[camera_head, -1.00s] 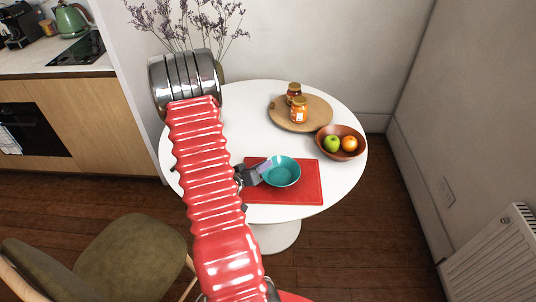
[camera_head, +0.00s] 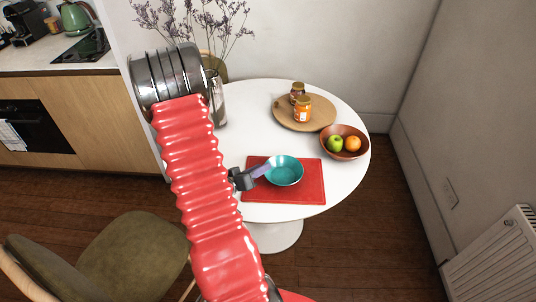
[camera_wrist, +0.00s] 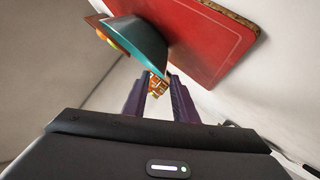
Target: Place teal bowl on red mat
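The teal bowl (camera_head: 285,173) sits upright on the red mat (camera_head: 305,194), towards the mat's back edge. In the wrist view the bowl (camera_wrist: 143,46) shows side-on against the mat (camera_wrist: 200,45), just beyond my fingertips. My gripper (camera_head: 264,168) is at the bowl's left rim in the head view. In the wrist view my gripper (camera_wrist: 157,82) has its two fingers apart, with a clear gap and nothing held between them. Whether a fingertip still touches the rim, I cannot tell.
A round board (camera_head: 281,112) with two jars (camera_head: 303,108) stands at the back of the white table (camera_head: 250,110). A brown fruit bowl (camera_head: 344,152) is at the right. A glass vase (camera_head: 217,105) stands behind my arm. A chair (camera_head: 130,258) is at the front left.

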